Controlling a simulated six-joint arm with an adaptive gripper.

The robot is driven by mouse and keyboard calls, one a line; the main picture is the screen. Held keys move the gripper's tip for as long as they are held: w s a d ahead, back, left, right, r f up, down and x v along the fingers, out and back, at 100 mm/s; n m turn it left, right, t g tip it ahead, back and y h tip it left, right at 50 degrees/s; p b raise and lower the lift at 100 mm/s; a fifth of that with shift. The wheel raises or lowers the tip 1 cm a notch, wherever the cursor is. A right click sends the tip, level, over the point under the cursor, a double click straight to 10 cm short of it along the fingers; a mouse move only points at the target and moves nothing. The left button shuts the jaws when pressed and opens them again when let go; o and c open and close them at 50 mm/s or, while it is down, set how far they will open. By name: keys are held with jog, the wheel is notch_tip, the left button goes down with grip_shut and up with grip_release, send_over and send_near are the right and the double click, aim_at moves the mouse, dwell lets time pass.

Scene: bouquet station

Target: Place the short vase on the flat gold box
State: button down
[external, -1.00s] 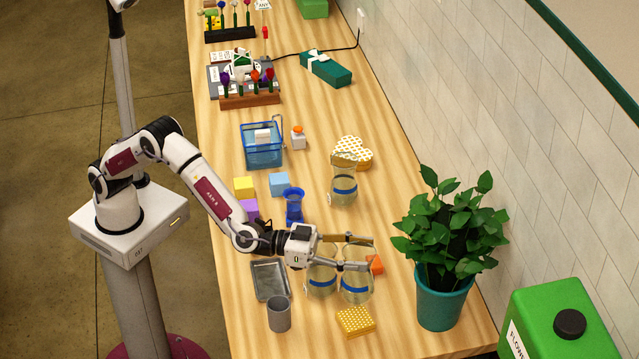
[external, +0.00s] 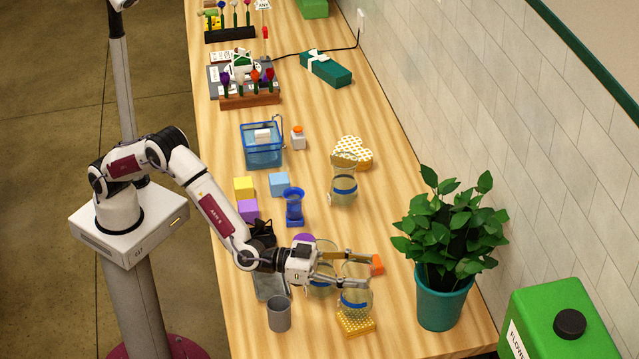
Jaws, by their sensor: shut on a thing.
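The short vase (external: 356,301) is clear glass with a blue band. My gripper (external: 352,268) is shut on it, with one finger on each side of its upper part. The vase is upright, and its bottom overlaps the far part of the flat gold box (external: 357,327) in the picture. I cannot tell whether it touches the box. The gold box is dotted and lies near the front of the table. A second banded glass vase (external: 322,288) stands just left, partly hidden by my gripper. A third glass vase (external: 343,190) stands farther back.
An orange block (external: 377,265) sits close beyond the fingers. A potted plant (external: 440,300) stands to the right. A blue vase (external: 294,207) is behind my gripper.

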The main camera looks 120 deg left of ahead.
jog(key=shift+f, duration=0.85)
jog(key=c, duration=0.9)
grip_release()
jog(key=shift+f, duration=0.1)
jog(key=shift+r, duration=0.2)
jog(key=shift+v, duration=6)
jog(key=shift+f, duration=0.1)
